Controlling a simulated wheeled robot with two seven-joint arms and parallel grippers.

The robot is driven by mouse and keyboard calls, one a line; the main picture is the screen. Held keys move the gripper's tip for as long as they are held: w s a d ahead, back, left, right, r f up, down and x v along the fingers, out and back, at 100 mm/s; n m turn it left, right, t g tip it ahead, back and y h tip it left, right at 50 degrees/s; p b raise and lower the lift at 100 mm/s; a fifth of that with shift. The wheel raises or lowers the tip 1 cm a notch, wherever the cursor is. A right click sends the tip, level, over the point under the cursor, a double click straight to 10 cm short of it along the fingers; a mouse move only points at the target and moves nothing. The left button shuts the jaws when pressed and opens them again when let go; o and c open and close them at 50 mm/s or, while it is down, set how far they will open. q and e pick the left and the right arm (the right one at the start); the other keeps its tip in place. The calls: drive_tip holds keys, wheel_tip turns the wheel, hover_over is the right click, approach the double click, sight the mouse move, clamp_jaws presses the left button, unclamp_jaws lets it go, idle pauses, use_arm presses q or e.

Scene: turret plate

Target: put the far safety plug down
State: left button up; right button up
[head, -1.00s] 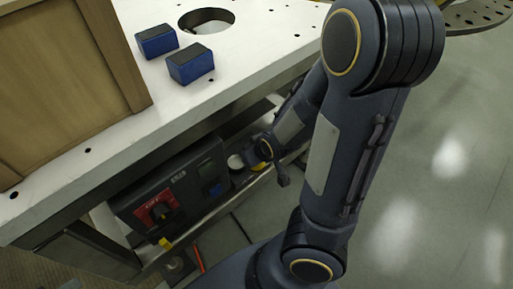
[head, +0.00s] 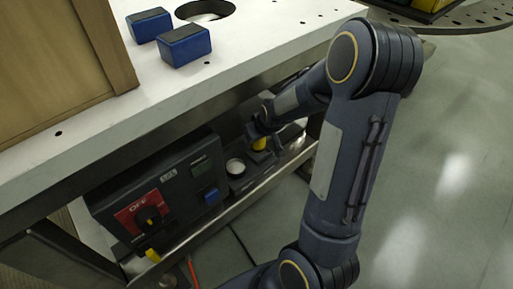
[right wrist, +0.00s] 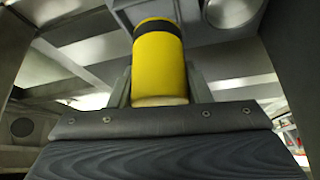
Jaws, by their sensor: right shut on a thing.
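The safety plug (right wrist: 160,62) is a yellow cylinder with a dark band. In the right wrist view it sits between the fingers of my right gripper (right wrist: 160,88), which is shut on it. In the head view the yellow of the plug (head: 259,144) shows under my right gripper (head: 259,132), over the shelf below the table. A pale round piece (head: 235,166) is just left of the plug. I cannot tell whether the plug touches the surface beneath it. My left gripper is out of view.
A dark control box (head: 175,195) with a red OFF switch (head: 143,214) stands on the low shelf (head: 215,228). The white tabletop (head: 260,50) overhangs it, with two blue blocks (head: 184,45) and a wooden box (head: 60,60) on top. Open floor (head: 440,180) lies to the right.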

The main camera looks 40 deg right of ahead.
sight(257, 142)
drive_tip(key=shift+w+d+f, duration=0.25)
drive_tip(key=shift+w+f, duration=0.05)
drive_tip(key=shift+f, duration=0.15)
drive_tip(key=shift+w+d+f+b, duration=0.15)
drive_tip(key=shift+f+b, duration=0.65)
drive_tip(key=shift+f, duration=0.9)
drive_tip(key=shift+f, duration=0.1)
drive_tip(key=o, duration=0.6)
drive_tip(key=shift+f, duration=0.15)
drive_tip(key=o, duration=0.5)
drive_tip(key=shift+c, duration=0.2)
